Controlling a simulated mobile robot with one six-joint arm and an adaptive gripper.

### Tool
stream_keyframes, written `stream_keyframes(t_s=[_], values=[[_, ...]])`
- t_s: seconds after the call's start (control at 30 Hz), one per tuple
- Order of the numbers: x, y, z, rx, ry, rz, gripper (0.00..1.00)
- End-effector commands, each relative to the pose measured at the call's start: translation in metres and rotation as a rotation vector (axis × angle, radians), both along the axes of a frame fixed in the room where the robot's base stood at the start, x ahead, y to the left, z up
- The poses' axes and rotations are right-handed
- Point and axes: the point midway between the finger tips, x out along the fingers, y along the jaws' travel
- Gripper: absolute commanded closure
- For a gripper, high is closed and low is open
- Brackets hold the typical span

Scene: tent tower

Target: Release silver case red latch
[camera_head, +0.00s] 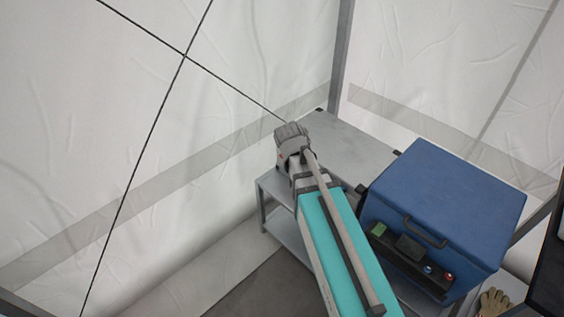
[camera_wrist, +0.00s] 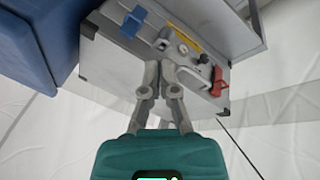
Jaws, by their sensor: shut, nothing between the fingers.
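The silver case (camera_wrist: 112,62) shows in the wrist view as a grey box with dark corner pieces. The red latch (camera_wrist: 218,82) is on its front face, near the right end. Whether the tips touch the case I cannot tell. In the head view my arm hides the case front, and the fingers and red latch are not visible.
A blue cooler-like box (camera_head: 445,195) stands beside the case; it also shows in the wrist view (camera_wrist: 38,40). A grey table (camera_head: 268,187) has a lower shelf. White tent walls and a metal pole (camera_head: 341,55) are close behind. A glove (camera_head: 492,302) lies at lower right.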

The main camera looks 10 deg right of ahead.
Motion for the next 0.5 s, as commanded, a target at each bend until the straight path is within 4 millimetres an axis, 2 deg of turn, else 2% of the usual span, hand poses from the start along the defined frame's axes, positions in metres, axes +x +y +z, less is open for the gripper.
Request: stream_keyframes(t_s=[0.03,0.5], values=[[0.009,0.002,-0.013,-0.020,-0.017,-0.014,1.00],[0.063,0.012,-0.056,-0.189,-0.204,-0.164,1.00]])
